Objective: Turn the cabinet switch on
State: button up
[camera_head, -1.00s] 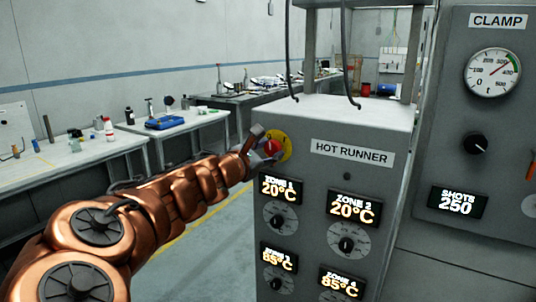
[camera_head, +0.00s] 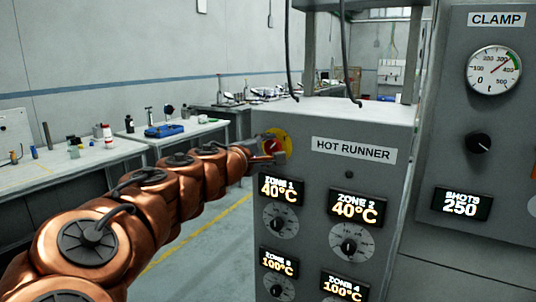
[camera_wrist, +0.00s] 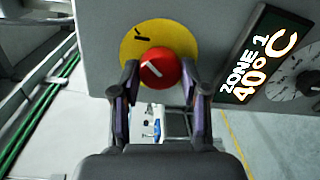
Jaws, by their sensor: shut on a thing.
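The cabinet switch is a red round knob (camera_head: 272,146) on a yellow disc (camera_head: 284,139), at the upper left of the grey HOT RUNNER cabinet's front (camera_head: 380,185). In the wrist view the red knob (camera_wrist: 160,68) shows a white mark, and the yellow disc (camera_wrist: 170,32) carries a black mark. My gripper (camera_head: 268,156) is at the knob, its wrist at the lower side. In the wrist view, my gripper (camera_wrist: 160,80) has one finger on each side of the knob and is shut on it. The knob's lower edge is partly hidden in the head view.
Lit displays read Zone 1 40°C (camera_head: 279,190), Zone 2 40°C (camera_head: 354,207), and 100°C for the two lower zones. Dials sit below them. The CLAMP panel (camera_head: 440,160) stands at right. Workbenches (camera_head: 100,158) stand behind my arm.

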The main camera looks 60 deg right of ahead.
jog(key=shift+m, duration=0.5)
jog(key=o, duration=1.1)
jog(key=shift+o, duration=0.2)
jog(key=shift+a, duration=0.1)
jog(key=a, duration=1.1)
jog(key=shift+s+a+r, duration=0.25)
jog(key=shift+a+r, duration=0.15)
